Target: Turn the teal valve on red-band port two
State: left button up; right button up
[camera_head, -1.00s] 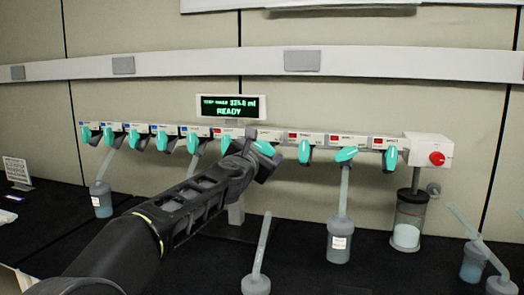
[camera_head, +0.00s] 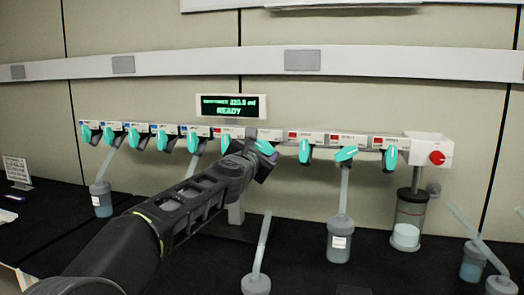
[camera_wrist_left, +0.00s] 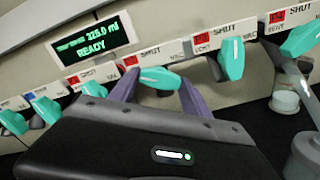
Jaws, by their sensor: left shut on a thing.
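A row of teal valves runs along the white manifold on the wall, the left ones with blue bands and the right ones with red bands. My left gripper (camera_head: 262,152) is shut on the second red-band valve (camera_head: 265,147), counting from the left. In the left wrist view this teal valve (camera_wrist_left: 160,78) lies tilted between the two purple-grey fingers of my left gripper (camera_wrist_left: 158,92). The gripper hides part of the valve and its port in the head view. My right gripper is not in view.
Neighbouring teal valves, one hanging down (camera_head: 305,151) and one sideways (camera_head: 346,154), sit to the right. A flask (camera_head: 340,240) hangs below the sideways one. The display (camera_head: 231,106) reads READY. A red knob (camera_head: 437,158) is at the manifold's right end.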

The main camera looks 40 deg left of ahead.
pick_arm(q)
jog(key=shift+m, duration=0.4)
jog(key=m, duration=0.5)
jog(key=m+p, duration=0.1)
jog(key=m, duration=0.5)
jog(key=shift+f, duration=0.1)
dwell(0.4)
jog(key=o, duration=1.4)
jog(key=shift+a, duration=0.1)
jog(key=shift+s, duration=0.1)
jog(key=shift+v, duration=3.85)
